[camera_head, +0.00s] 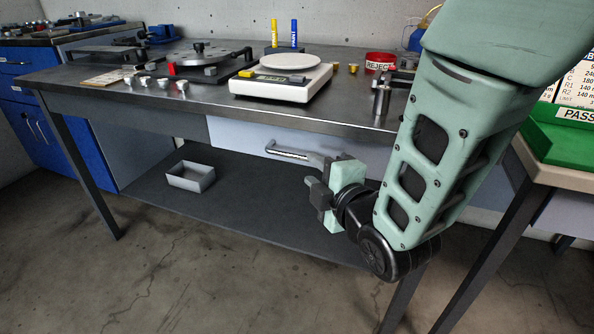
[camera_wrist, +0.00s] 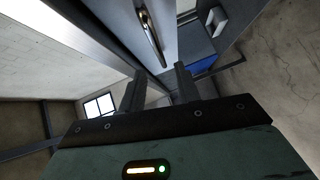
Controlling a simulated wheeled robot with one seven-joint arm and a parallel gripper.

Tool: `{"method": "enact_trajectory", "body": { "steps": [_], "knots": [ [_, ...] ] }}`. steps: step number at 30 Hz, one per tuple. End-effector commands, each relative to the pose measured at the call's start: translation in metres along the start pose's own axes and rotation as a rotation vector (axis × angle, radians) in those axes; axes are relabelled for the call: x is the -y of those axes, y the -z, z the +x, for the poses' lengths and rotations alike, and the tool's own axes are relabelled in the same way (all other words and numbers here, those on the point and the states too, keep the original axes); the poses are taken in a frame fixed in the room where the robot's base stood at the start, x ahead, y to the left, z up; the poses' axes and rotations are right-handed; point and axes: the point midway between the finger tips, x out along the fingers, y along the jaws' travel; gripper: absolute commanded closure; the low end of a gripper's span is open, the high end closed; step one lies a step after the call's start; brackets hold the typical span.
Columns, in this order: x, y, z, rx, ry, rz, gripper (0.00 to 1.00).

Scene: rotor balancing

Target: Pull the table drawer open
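The table drawer (camera_head: 240,134) has a pale grey-blue front under the right part of the steel table's top (camera_head: 185,101). It looks shut, and part of its front is hidden behind my arm. Its metal bar handle (camera_head: 290,154) runs along the front; in the wrist view the handle (camera_wrist: 151,36) lies beyond my fingertips. My gripper (camera_head: 314,187) is in front of and below the handle, to its right, apart from it. In the wrist view my gripper (camera_wrist: 159,70) has its fingers spread with nothing between them.
On the table stand a white scale (camera_head: 283,78), a balancing fixture (camera_head: 205,62), a red reject bin (camera_head: 380,62) and small metal parts. An open grey box (camera_head: 191,176) sits on the lower shelf (camera_head: 240,205). A green tray (camera_head: 560,140) is at right.

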Motion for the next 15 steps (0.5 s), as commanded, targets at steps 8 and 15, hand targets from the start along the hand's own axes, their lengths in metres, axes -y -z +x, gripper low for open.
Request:
{"method": "enact_trajectory", "body": {
  "steps": [8,15],
  "knots": [
    [0.0,-0.001,0.058,0.001,-0.002,-0.001,0.67],
    [0.0,0.0,0.081,0.001,-0.001,-0.001,0.67]
  ]
}}
